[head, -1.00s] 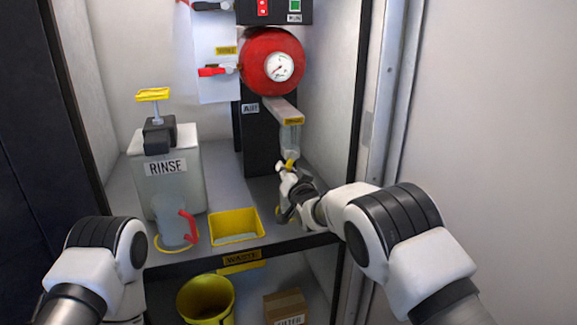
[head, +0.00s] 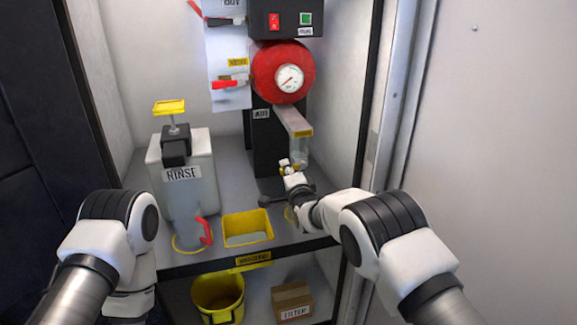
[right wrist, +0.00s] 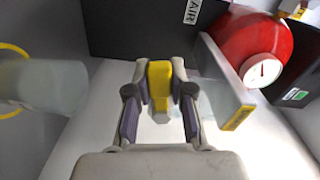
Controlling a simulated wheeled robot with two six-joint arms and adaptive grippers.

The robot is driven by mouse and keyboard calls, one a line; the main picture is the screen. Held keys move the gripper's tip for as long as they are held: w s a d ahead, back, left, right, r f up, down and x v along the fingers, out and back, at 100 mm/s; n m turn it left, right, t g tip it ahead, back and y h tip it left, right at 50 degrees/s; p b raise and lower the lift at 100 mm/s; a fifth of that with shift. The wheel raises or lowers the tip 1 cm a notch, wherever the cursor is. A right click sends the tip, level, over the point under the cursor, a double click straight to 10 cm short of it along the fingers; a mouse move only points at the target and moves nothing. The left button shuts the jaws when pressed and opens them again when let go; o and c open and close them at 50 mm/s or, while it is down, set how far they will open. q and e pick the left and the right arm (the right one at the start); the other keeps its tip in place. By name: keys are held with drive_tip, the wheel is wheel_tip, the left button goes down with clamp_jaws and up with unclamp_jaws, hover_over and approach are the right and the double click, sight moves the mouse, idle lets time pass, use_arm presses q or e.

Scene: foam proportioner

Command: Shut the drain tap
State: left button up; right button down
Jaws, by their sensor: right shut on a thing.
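The drain tap's yellow handle (right wrist: 159,85) stands between the fingers of my right gripper (right wrist: 160,100) in the right wrist view. The fingers are shut on it from both sides. In the head view my right gripper (head: 288,170) is just below the clear chamber (head: 299,152) under the grey arm of the red-gauge unit. There the gripper hides most of the tap, so how far the handle is turned cannot be told. My left arm comes in at the lower left; its gripper is not in view.
A red tank (head: 283,62) with a gauge is above the chamber. A yellow tray (head: 247,228) and a clear jug (head: 189,235) with a red handle stand left of my right gripper. A RINSE canister (head: 183,195) stands behind the jug. The cabinet's right wall (head: 340,110) is close.

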use_arm(q)
drive_tip(key=shift+r+p, duration=0.7)
drive_tip(key=shift+r, duration=0.25)
use_arm(e)
drive_tip(key=shift+a+r+m, duration=0.1)
drive_tip(key=shift+r+m, duration=0.35)
drive_tip(key=shift+m, duration=0.65)
drive_tip(key=c, duration=1)
unclamp_jaws()
